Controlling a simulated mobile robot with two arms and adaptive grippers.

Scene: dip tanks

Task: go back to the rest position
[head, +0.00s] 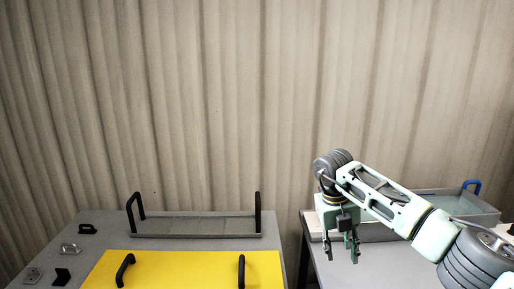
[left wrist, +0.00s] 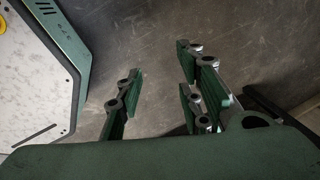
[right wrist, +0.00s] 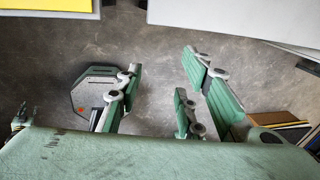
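My right gripper (head: 350,250) hangs down at the right in the head view, near the left edge of the right table. Its fingers are apart with nothing between them; the right wrist view also shows the open fingers (right wrist: 157,100) above bare floor. My left gripper is outside the head view. In the left wrist view its fingers (left wrist: 160,98) are apart and empty, over grey floor.
A yellow panel (head: 190,268) with two black handles lies on the left table (head: 90,218), before a grey tray (head: 195,226) with black handles. Small metal and black parts lie at left. A bin (head: 465,203) with a blue handle stands on the right table (head: 385,265). A gap separates the tables.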

